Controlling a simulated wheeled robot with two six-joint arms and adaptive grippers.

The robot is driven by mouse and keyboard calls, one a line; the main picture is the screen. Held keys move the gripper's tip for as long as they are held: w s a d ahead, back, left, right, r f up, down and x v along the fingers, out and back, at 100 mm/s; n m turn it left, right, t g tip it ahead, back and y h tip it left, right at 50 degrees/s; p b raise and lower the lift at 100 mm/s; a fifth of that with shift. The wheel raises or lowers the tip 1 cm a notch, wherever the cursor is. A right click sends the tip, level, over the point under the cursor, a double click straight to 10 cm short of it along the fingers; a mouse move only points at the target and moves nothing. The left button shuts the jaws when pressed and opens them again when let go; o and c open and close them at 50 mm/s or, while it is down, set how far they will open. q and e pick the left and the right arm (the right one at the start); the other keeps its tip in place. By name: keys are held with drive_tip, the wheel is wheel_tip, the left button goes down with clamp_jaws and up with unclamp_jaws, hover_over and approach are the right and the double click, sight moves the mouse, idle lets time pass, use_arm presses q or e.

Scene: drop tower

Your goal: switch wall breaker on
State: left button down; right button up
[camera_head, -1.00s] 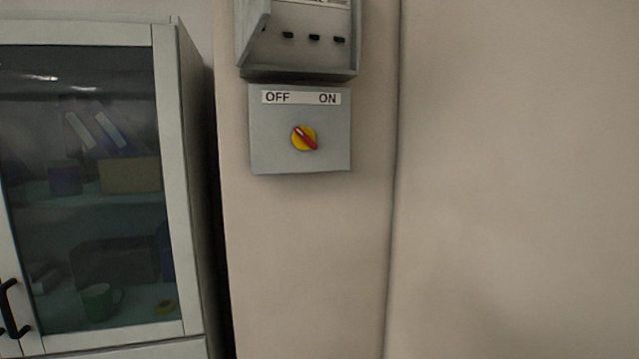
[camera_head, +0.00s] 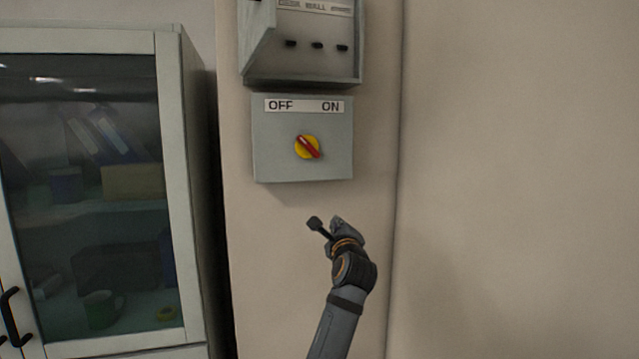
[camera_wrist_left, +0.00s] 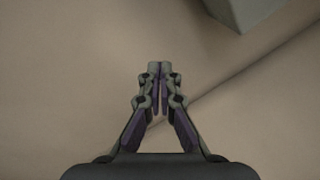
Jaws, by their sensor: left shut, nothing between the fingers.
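My right gripper is not in view.
A glass-fronted cabinet (camera_head: 170,120) with a black handle (camera_head: 12,318) stands at left. The wall at right (camera_head: 510,180) is bare. In the left wrist view a grey box corner (camera_wrist_left: 243,12) shows at the upper right.

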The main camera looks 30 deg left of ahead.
use_arm(q)
drive_tip(key=r+m+y, duration=0.1)
drive_tip(key=r, duration=0.6)
drive_tip(key=r+m+t+y, duration=0.1)
drive_tip(key=r+m+y, duration=0.1)
drive_tip(key=r, duration=0.5)
drive_tip(key=s+r+m+y, duration=0.1)
drive_tip(key=r+m, duration=0.1)
drive_tip(key=r, duration=0.6)
drive_tip(key=shift+a+t+y, duration=0.15)
drive_tip(key=shift+t+y, duration=0.15)
drive_tip(key=shift+y, duration=0.1)
drive_tip(key=m+y, duration=0.3)
approach(317, 45)
wheel_tip(317, 45, down, 3)
drive_tip(key=shift+d+f, duration=0.25)
drive_tip(key=shift+f, duration=0.05)
drive_tip(key=p+x, duration=0.6)
drive_tip(key=x, duration=0.3)
drive_tip(key=shift+s+r, duration=0.15)
drive_tip(key=shift+r, duration=0.05)
drive_tip(key=shift+w+a+r+p, duration=0.2)
drive_tip(key=shift+w+a+p, duration=0.05)
drive_tip(key=shift+w+p, duration=0.1)
